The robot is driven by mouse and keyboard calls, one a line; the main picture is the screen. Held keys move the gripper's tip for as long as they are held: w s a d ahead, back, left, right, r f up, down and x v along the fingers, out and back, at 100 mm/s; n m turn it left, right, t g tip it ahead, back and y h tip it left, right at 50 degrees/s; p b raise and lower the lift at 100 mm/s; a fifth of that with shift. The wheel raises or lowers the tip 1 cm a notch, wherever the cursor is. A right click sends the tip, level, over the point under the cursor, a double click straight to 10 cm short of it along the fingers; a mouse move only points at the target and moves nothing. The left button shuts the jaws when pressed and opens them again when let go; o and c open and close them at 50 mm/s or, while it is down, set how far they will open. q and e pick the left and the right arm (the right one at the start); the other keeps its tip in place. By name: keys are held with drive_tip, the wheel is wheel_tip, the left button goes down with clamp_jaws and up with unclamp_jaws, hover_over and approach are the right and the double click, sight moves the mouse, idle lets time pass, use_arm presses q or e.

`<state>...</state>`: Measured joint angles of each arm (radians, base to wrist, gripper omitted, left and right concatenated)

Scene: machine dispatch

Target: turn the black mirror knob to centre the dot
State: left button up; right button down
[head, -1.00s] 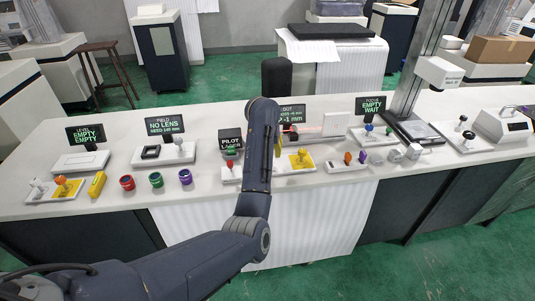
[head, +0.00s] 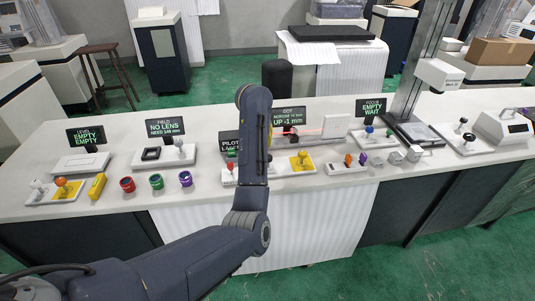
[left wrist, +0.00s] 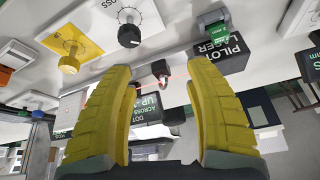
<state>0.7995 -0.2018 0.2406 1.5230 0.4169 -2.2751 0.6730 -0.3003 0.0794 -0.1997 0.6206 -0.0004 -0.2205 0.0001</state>
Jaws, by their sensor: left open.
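The black knob (left wrist: 129,36) sits on a white plate with a dial mark in the left wrist view, above my left fingertips. In the head view I cannot make it out behind my arm. A yellow knob (left wrist: 69,64) on a yellow plate is left of it; that knob also shows in the head view (head: 303,155). My left gripper (left wrist: 160,72) is open, its yellow fingers wide apart and apart from the black knob. The dot sign (head: 289,116) reads "UP -1 mm"; its across figure is too small to read surely. A red beam runs toward a pale screen (head: 336,126).
The pilot laser sign (left wrist: 222,52) stands close to the right finger in the left wrist view. An orange knob (head: 348,160) is to the right.

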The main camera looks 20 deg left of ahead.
use_arm(q)
drive_tip(key=a+r+m+t, duration=0.1)
drive_tip(key=a+r+m, duration=0.2)
drive_tip(key=r, duration=0.4)
drive_tip(key=s+d+m+g+h, duration=0.1)
drive_tip(key=s+d+m+h, duration=0.1)
drive_tip(key=s+d, duration=0.2)
drive_tip(key=shift+s+d+h, duration=0.2)
drive_tip(key=shift+d+h, duration=0.15)
drive_tip(key=shift+h, duration=0.05)
drive_tip(key=x, duration=1.7)
drive_tip(key=shift+s+f, duration=0.3)
drive_tip(key=shift+f, duration=0.05)
